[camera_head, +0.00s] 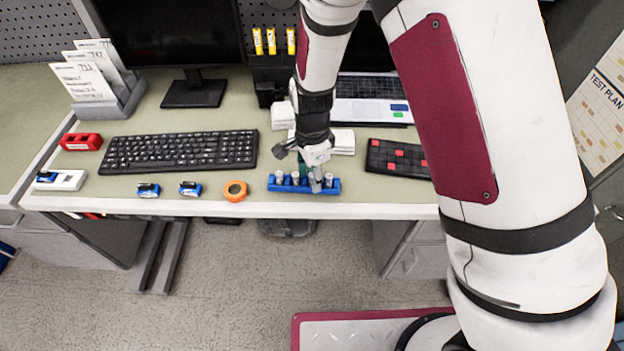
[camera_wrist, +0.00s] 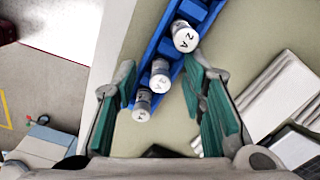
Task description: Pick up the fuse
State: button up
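Several small grey cylindrical fuses with white labelled caps stand in a blue rack (camera_head: 334,188) at the desk's front edge. In the wrist view, the rack (camera_wrist: 206,24) runs diagonally, and three fuses show: the top one (camera_wrist: 185,37) reads "2 A", a middle one (camera_wrist: 160,72) and a lower one (camera_wrist: 141,106) have labels too small to read surely. My gripper (camera_head: 312,178) is over the rack. In the wrist view, its green-padded fingers (camera_wrist: 159,72) are apart, one on each side of the rack. No fuse is gripped. The head view partly hides the rack behind my gripper.
A black keyboard (camera_head: 182,151), orange tape roll (camera_head: 235,190) and two small blue items (camera_head: 149,189) (camera_head: 190,188) lie left of the rack. White boxes (camera_head: 341,142) and a laptop (camera_head: 372,100) are behind.

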grip_shut()
